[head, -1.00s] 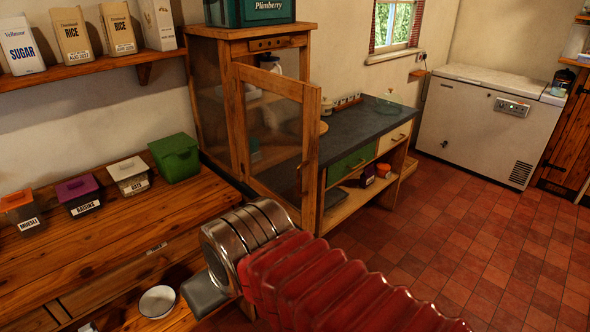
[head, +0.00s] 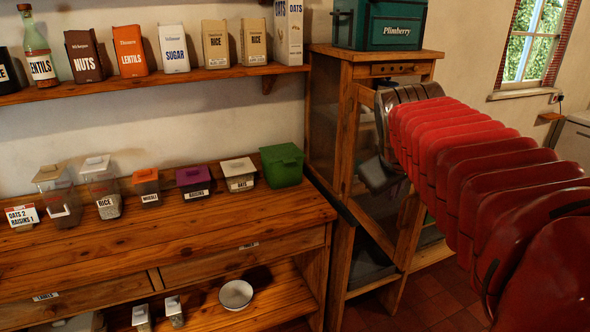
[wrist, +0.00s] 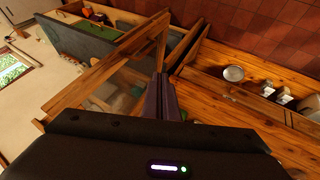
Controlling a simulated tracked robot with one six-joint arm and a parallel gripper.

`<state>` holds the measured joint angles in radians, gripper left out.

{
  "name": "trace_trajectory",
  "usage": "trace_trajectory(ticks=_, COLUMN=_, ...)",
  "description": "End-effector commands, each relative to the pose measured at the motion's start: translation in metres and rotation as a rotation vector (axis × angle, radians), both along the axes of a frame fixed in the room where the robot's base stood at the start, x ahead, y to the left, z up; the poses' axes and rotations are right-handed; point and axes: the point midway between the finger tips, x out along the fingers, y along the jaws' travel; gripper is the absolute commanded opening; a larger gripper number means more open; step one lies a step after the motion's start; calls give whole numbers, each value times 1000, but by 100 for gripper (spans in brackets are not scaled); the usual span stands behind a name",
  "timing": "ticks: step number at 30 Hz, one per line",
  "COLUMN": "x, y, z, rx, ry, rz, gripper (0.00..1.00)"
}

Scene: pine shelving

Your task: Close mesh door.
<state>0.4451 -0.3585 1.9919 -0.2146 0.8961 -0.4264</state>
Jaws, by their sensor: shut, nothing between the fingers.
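The mesh door (head: 409,217) is a wooden frame with a see-through panel on the front of the wooden cabinet (head: 323,120). It stands open, swung out from the cabinet, and my arm hides its upper part in the head view. In the wrist view, the door's frame (wrist: 98,72) runs diagonally left of my gripper (wrist: 161,82). My gripper's dark fingers are shut and empty, close beside the door's frame. I cannot tell whether they touch it. The fingertips are not clear in the head view.
A green box (head: 380,25) sits on top of the cabinet. To its left, a wooden bench (head: 150,235) carries several lidded containers, with a white bowl (head: 236,294) on its lower shelf. A wall shelf (head: 160,80) holds packets. Red tiled floor (head: 440,290) shows at the lower right.

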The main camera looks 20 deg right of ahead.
Motion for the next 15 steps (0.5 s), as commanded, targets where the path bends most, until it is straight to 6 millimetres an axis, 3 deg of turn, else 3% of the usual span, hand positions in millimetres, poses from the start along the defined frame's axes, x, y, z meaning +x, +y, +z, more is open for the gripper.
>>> trace_trajectory(ticks=8, x=2, y=-2, z=-5, rx=2, ry=2, rz=-1, gripper=0)
trace_trajectory(ticks=15, x=14, y=-12, z=-27, rx=3, ry=3, rz=-1, gripper=0)
